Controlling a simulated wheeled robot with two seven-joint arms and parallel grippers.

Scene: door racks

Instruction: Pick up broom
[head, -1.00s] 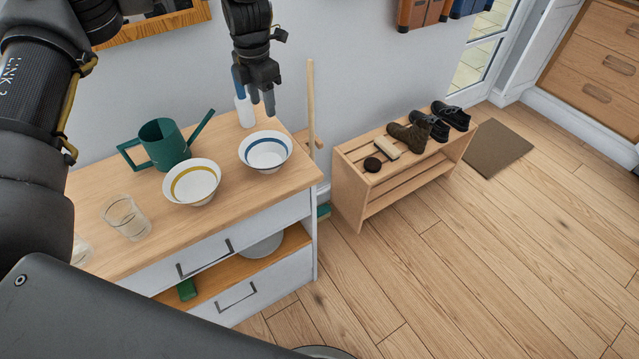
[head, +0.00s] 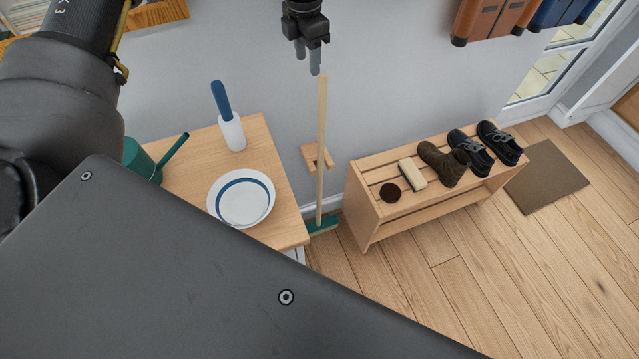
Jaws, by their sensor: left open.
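The broom stands upright between the cabinet and the shoe rack, against the wall. Its long pale wooden handle (head: 321,150) passes a small wooden wall holder (head: 315,157), and its green head (head: 322,226) is on the floor. My left gripper (head: 315,66) is at the top of the head view, fingers pointing down, open and empty. In the picture its fingertips are just above the handle's top end; they look apart from it, though the depth gap is hard to tell. My right gripper is not in view.
The wooden cabinet top (head: 200,170) left of the broom holds a white bowl (head: 241,199), a blue-handled brush in a white holder (head: 229,117) and a green watering can (head: 142,160). A shoe rack (head: 370,205) with shoes stands right. Open floor lies in front.

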